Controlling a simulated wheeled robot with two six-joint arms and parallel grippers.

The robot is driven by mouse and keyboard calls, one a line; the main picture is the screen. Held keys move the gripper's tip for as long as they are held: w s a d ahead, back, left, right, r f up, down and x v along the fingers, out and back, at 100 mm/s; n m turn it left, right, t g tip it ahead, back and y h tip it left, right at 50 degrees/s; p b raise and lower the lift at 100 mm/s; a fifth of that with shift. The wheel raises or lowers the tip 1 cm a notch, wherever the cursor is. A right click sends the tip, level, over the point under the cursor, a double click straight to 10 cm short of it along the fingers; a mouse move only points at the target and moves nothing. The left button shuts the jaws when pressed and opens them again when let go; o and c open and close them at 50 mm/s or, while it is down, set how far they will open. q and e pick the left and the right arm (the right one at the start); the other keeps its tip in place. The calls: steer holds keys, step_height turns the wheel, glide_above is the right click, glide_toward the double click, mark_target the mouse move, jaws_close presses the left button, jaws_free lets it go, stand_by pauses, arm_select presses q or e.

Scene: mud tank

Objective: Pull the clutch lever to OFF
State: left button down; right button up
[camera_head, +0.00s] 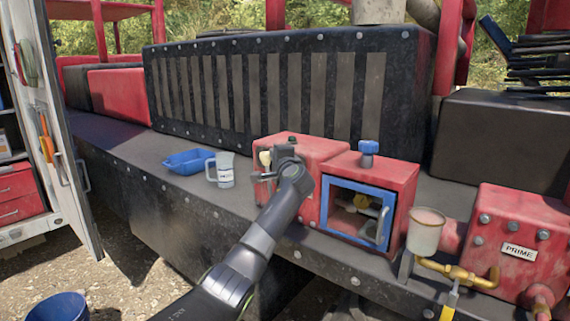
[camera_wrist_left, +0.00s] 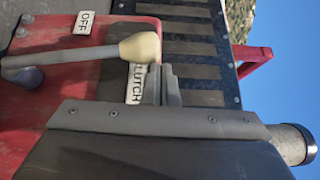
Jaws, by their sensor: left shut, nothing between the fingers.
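The clutch lever has a grey shaft and a cream knob (camera_wrist_left: 140,47). In the left wrist view the shaft lies across the red housing, close to the OFF label (camera_wrist_left: 83,22). The CLUTCH label (camera_wrist_left: 135,88) is partly covered by my gripper. In the head view the knob (camera_head: 265,158) shows at the left of the red clutch box (camera_head: 318,147). My left gripper (camera_wrist_left: 160,72) is shut and empty, its tips right beside the knob. I cannot tell if they touch it. My left arm hides much of the box front in the head view. My right gripper is not in view.
A blue tray (camera_head: 187,164) and a grey measuring mug (camera_head: 222,170) stand left of the box. A red box with a blue-framed door (camera_head: 372,185) stands close on the right. Beyond it are a cup (camera_head: 426,231) and a PRIME unit (camera_head: 520,235). A black slatted block (camera_head: 290,90) rises behind.

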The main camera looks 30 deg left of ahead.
mark_target(264, 154)
arm_select(q)
steer(key=a, duration=0.4)
steer(key=shift+b, duration=0.4)
steer(key=shift+w+a+f+b, duration=0.1)
steer(key=shift+a+f+b, duration=0.1)
steer(key=shift+a, duration=0.45)
steer(key=shift+w+a+f+b, duration=0.1)
steer(key=shift+a+b, duration=0.1)
steer(key=shift+a, duration=0.45)
steer(key=shift+r, duration=0.1)
